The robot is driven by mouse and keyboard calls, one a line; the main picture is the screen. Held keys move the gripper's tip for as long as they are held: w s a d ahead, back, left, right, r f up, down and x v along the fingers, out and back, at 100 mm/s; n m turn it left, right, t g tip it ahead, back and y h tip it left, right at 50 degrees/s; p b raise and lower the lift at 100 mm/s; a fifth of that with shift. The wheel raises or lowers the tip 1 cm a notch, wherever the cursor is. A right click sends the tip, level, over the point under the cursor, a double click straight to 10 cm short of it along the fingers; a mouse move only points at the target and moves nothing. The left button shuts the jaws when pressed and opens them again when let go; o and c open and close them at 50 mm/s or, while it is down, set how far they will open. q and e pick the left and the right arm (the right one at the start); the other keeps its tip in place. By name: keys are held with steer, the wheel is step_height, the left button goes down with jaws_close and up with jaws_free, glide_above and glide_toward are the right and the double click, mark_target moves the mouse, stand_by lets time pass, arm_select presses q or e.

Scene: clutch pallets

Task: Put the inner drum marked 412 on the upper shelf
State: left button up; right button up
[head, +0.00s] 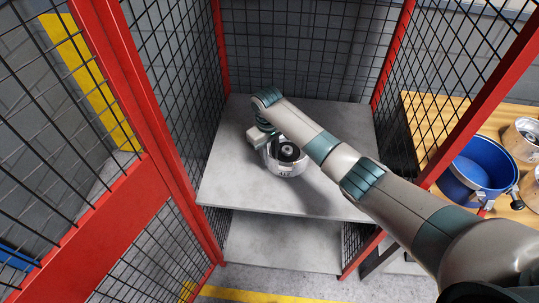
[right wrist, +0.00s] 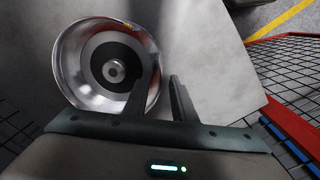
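The inner drum (head: 284,166) is a shiny metal bowl-like drum with a dark ring and a hub inside. It stands upright on the grey upper shelf (head: 330,192) of the red cage. Dark marks show on its side, too small to read surely. My right gripper (head: 262,139) is at the drum's left rim, partly hidden by my arm. In the right wrist view, the drum (right wrist: 78,82) has one finger reaching over its rim and the other finger outside it. A gap shows between the outer finger and the rim, so the gripper looks open. My left gripper is not in view.
Red posts (head: 188,170) and black mesh enclose the shelf at the sides and back. A lower shelf (head: 275,243) lies beneath. At right, a wooden table (head: 425,110) holds a blue tub (head: 480,172) and other metal drums (head: 524,140). The upper shelf is otherwise clear.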

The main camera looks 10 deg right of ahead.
step_height(320, 180, up, 12)
steer(key=b, duration=0.3)
steer(key=shift+a+f, duration=0.2)
steer(key=shift+s, duration=0.1)
